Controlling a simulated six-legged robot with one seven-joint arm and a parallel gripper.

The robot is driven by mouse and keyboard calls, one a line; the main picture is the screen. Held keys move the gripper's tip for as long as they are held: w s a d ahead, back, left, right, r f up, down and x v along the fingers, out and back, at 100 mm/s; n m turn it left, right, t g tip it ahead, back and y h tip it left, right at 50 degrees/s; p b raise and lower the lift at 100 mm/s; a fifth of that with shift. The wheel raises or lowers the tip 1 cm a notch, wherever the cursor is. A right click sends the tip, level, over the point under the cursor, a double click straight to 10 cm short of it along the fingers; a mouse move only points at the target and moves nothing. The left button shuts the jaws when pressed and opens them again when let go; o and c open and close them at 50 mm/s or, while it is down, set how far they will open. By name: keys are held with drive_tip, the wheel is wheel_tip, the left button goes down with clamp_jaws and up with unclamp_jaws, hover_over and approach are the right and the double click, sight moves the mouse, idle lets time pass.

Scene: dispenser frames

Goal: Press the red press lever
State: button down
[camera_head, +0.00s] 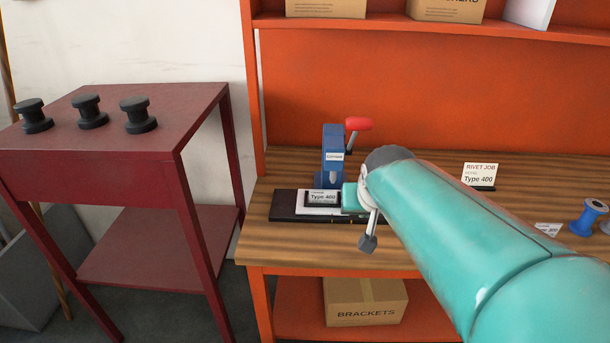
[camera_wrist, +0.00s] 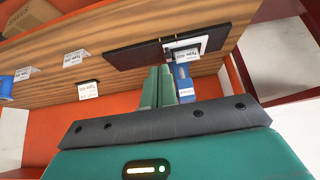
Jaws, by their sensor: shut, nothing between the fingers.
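The blue press (camera_head: 333,158) stands upright on the wooden bench. Its lever ends in a red handle (camera_head: 359,124) that sticks out to the upper right of the press. My gripper (camera_head: 349,196) is low in front of the press, to its right and below the red handle, apart from the handle. In the wrist view my gripper's two green fingers (camera_wrist: 158,86) are together with nothing between them. The blue press (camera_wrist: 184,84) shows just right of the fingers there. The red handle cannot be made out in the wrist view.
A black board (camera_head: 284,205) with a "Type 400" label (camera_head: 322,197) lies before the press. A "Rivet job, Type 400" card (camera_head: 480,175) and blue spool (camera_head: 587,218) stand to the right. A dark red table (camera_head: 110,165) with black spools (camera_head: 91,111) is left.

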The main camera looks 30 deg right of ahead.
drive_tip(key=shift+s+a+r, duration=0.3)
drive_tip(key=shift+s+a, duration=0.15)
drive_tip(key=shift+s, duration=0.1)
drive_tip(key=shift+s+a+r, duration=0.25)
drive_tip(key=shift+s+a, duration=0.2)
drive_tip(key=shift+s, duration=0.05)
drive_tip(key=shift+s, duration=0.1)
drive_tip(key=s+a+f+n+y, duration=0.1)
drive_tip(key=a+n, duration=0.5)
drive_tip(key=a, duration=1.4)
drive_tip(key=f+y, duration=0.1)
drive_tip(key=y, duration=0.1)
drive_tip(key=shift+s+a+n+y, duration=0.35)
drive_tip(key=shift+a+n+y, duration=0.05)
drive_tip(key=shift+d+f, duration=0.1)
drive_tip(key=shift+d, duration=0.05)
